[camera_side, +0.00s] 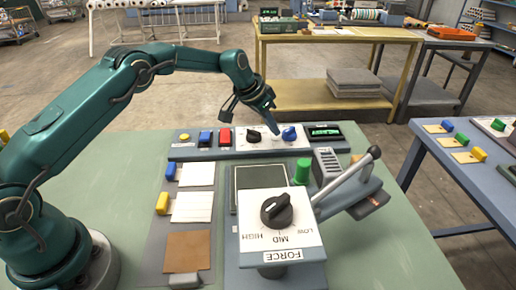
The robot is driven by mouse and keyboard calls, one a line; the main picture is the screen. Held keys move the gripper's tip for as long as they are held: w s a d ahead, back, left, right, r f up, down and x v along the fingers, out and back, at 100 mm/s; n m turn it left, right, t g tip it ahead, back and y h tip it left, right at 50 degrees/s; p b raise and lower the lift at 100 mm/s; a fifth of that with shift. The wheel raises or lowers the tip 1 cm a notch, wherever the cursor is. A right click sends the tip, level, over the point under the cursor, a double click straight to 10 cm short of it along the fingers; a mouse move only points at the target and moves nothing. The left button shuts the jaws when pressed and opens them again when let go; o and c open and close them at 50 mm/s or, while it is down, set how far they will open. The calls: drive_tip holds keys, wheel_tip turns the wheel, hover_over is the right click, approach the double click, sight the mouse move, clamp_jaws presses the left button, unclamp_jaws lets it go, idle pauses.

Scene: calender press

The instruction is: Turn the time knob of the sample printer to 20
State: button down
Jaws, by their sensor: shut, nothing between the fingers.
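The control box (240,154) of the sample printer lies at the back of the green table. Its white panel carries a black knob (254,136) and a blue knob (289,134); their small labels are too small to read, so I cannot tell which is the time knob. A dark display with green digits (325,131) sits at the right end; its digits are not legible. My gripper (272,128) points down over the white panel, between the black and blue knobs, its fingers shut and empty. I cannot tell whether the tips touch anything, and they hide part of the panel.
Yellow, blue and red buttons (225,137) sit left of the panel. In front stand a green cylinder (302,171), a grey lever (348,176) and a white FORCE box (262,237) with a large black knob. A board with cards (191,206) lies left. Bare table shows at front right.

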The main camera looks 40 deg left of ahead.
drive_tip(key=shift+w+d, duration=0.4)
drive_tip(key=shift+w, duration=0.05)
idle(1.0)
drive_tip(key=shift+s+d, duration=0.15)
drive_tip(key=shift+d, duration=0.1)
drive_tip(key=shift+s+d, duration=0.1)
drive_tip(key=shift+d, duration=0.3)
drive_tip(key=shift+s+a, duration=0.1)
drive_tip(key=shift+s, duration=0.3)
wheel_tip(320, 180, up, 6)
idle(0.5)
drive_tip(key=shift+r, duration=0.1)
